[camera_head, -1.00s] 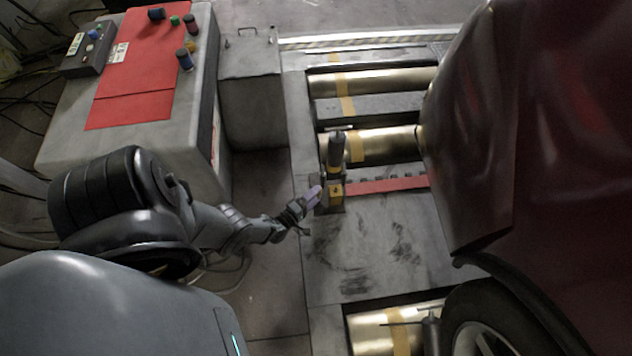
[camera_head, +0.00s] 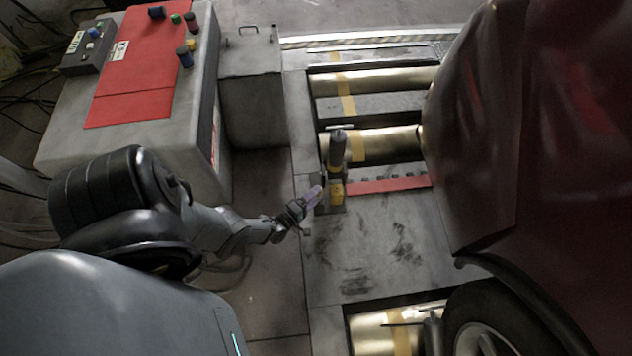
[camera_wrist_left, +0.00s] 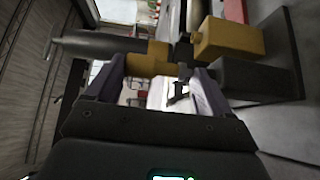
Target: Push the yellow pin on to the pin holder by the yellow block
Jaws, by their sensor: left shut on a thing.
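A dark upright cylinder (camera_head: 338,145) with yellow parts stands beside the roller bed, with the yellow block (camera_head: 337,189) at its foot. My left gripper (camera_head: 315,196) reaches it from the left. In the left wrist view, the fingers of my left gripper (camera_wrist_left: 158,84) are on either side of the yellow pin (camera_wrist_left: 146,66), shut on it. The dark cylinder (camera_wrist_left: 95,44) runs to the left there, and the yellow block (camera_wrist_left: 232,38) is just beyond the right finger. The fingers hide part of the pin, and I cannot tell how far it sits on its holder. My right gripper is not in view.
Brass rollers (camera_head: 385,145) and a red strip (camera_head: 385,185) lie to the right of the block. A dark red car (camera_head: 480,130) closes off the right side. A grey cabinet (camera_head: 60,150) with a red top stands at the left. The scuffed grey plate (camera_head: 375,240) is clear.

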